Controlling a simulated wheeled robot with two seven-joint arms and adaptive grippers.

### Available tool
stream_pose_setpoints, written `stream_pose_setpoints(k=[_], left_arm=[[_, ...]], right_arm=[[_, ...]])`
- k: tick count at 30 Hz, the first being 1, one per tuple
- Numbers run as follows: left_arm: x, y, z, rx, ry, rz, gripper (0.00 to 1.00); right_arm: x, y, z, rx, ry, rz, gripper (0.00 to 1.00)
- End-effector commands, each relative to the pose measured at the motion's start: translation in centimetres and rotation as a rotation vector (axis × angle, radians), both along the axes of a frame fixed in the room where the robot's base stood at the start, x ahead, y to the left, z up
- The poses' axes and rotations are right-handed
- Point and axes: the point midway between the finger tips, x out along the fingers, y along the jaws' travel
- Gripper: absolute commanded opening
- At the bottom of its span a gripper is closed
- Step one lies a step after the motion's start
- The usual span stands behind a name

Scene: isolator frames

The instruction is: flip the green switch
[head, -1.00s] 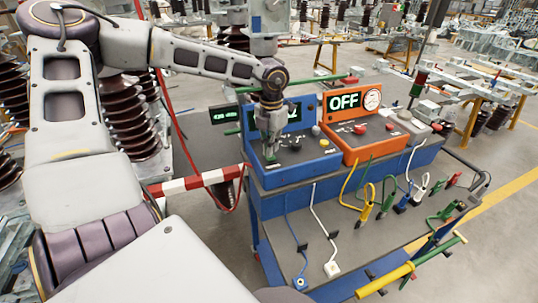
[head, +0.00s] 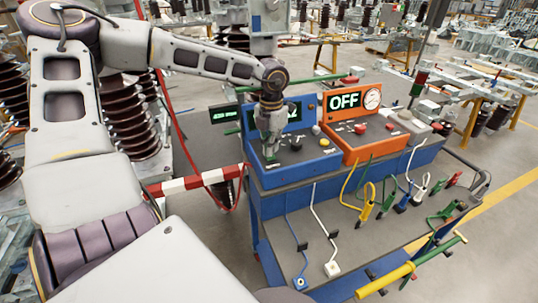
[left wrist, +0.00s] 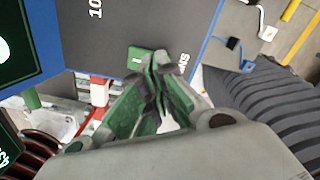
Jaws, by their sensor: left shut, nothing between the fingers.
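The green switch (left wrist: 140,58) is a small green rocker with a white mark, on the dark grey top of the blue control box (head: 302,168). My left gripper (left wrist: 160,57) is shut and empty, its fingertips right beside the switch in the left wrist view; whether they touch it I cannot tell. In the head view the left gripper (head: 270,154) points down over the left front of the blue box, and its fingers largely hide the switch there. My right gripper does not show.
An orange box (head: 358,140) with an OFF display and a dial stands to the right of the blue one. Cables with coloured clamps lie on the trolley's lower shelf (head: 385,225). A red-white barrier bar (head: 185,184) is at the left.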

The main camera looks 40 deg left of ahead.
Motion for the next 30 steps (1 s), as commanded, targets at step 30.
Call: stream_pose_setpoints(k=[30], left_arm=[[0.0, 0.0, -0.91, 0.0, 0.0, 0.0, 0.0]], right_arm=[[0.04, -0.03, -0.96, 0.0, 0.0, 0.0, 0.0]])
